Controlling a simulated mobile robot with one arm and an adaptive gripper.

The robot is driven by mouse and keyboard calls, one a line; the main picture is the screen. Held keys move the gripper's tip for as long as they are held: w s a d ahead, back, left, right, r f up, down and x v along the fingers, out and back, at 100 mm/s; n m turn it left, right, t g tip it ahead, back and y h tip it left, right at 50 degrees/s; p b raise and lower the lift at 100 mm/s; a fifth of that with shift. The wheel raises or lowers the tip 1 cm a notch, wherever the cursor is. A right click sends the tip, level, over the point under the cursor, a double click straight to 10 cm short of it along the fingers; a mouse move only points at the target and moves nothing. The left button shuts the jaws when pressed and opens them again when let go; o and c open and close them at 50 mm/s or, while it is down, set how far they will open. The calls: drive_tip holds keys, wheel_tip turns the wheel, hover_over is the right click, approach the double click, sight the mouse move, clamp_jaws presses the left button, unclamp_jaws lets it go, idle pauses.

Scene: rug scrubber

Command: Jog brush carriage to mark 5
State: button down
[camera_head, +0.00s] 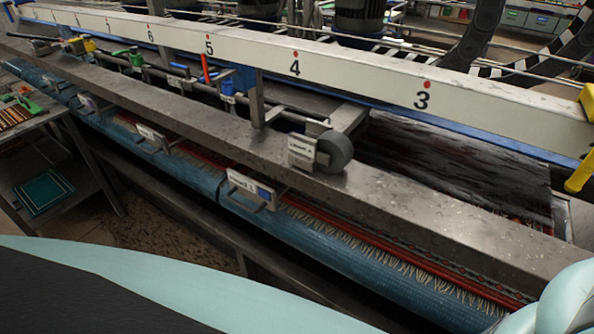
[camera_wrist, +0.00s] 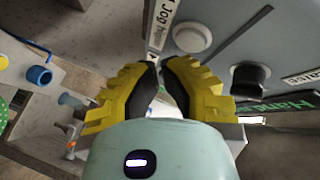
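The white beam (camera_head: 330,62) in the head view carries numbered marks with red dots. Mark 5 (camera_head: 209,46) lies left of mark 4. A red upright pointer (camera_head: 205,70) stands just below mark 5, very slightly left of its dot. The brush carriage (camera_head: 265,112) appears as a metal frame behind the front rail, with a grey roller at its right end. In the wrist view, my gripper (camera_wrist: 160,62) has its yellow fingers together, holding nothing visible. Its tips are near a panel with a white round button (camera_wrist: 192,37) and a partly hidden label starting "Jog" (camera_wrist: 163,22). Contact cannot be told.
A black knob (camera_wrist: 249,80) sits right of the button, and a blue connector (camera_wrist: 39,76) is at the left. A dark rug (camera_head: 450,165) lies behind the front rail (camera_head: 215,120). A side table (camera_head: 30,130) stands at the left.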

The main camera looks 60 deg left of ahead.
drive_tip(key=s+b, duration=0.1)
drive_tip(key=s+d+b, duration=0.1)
drive_tip(key=s, duration=0.1)
drive_tip(key=s+d+b, duration=0.1)
drive_tip(key=shift+s, duration=0.35)
idle(1.2)
